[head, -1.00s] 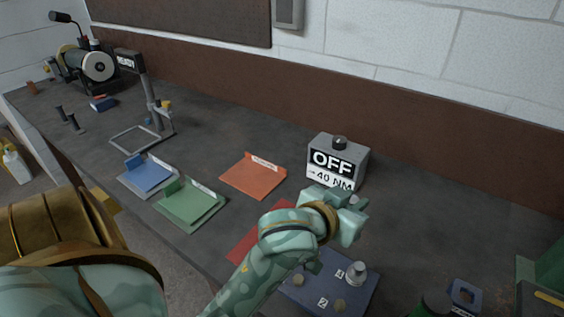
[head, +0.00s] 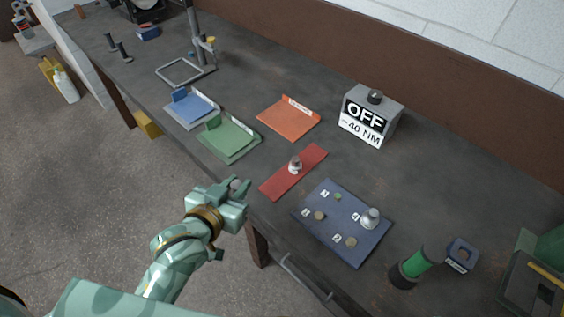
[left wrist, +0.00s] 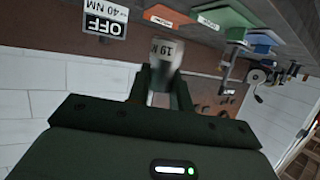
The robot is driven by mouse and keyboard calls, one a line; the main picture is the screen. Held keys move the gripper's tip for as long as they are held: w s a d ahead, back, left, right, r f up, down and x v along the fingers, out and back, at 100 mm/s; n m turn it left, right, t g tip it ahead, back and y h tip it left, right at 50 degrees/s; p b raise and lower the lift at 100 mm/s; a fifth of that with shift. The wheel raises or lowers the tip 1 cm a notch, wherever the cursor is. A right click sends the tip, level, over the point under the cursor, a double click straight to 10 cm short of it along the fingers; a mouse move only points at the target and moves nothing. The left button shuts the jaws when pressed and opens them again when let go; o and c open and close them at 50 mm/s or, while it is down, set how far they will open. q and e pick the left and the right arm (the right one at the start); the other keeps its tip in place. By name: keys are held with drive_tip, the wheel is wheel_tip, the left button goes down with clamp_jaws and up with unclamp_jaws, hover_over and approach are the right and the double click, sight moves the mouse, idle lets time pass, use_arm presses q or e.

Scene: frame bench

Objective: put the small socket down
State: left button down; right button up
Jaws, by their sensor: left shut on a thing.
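My left gripper (head: 240,187) is in front of the bench's near edge, short of the red mat. In the left wrist view its two dark fingers (left wrist: 160,88) are shut on the small socket (left wrist: 164,56), a pale metal cylinder with dark markings on its side. In the head view the held socket cannot be made out between the fingers. Another metal socket (head: 295,165) stands on the red mat (head: 275,184). A larger-looking socket (head: 370,218) stands on the numbered blue board (head: 345,205), which also has several round spots. My right gripper is not in view.
Orange (head: 287,120), green (head: 228,140) and blue (head: 190,108) trays lie left of the grey OFF box (head: 369,116). A green-and-black cylinder (head: 411,265) and a small blue block (head: 461,256) stand at right. Bare bench lies between the box and the blue board.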

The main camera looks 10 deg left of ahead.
use_arm(q)
drive_tip(key=w+d+f+b, duration=0.1)
drive_tip(key=w+f, duration=0.2)
drive_tip(key=w, duration=0.1)
drive_tip(key=w+d+f+b, duration=0.1)
drive_tip(key=w+d+f, duration=0.1)
drive_tip(key=w+f, duration=0.1)
drive_tip(key=w+d+f+b, duration=0.2)
drive_tip(key=w+f, duration=0.1)
drive_tip(key=w, duration=0.2)
drive_tip(key=shift+f, duration=0.2)
drive_tip(key=shift+w+d+f, duration=0.1)
drive_tip(key=shift+w+f, duration=0.05)
drive_tip(key=shift+f, duration=0.15)
wheel_tip(320, 180, down, 3)
drive_tip(key=shift+f+b, duration=0.1)
drive_tip(key=shift+b, duration=0.75)
drive_tip(key=c, duration=1.3)
unclamp_jaws()
drive_tip(key=shift+o, duration=0.2)
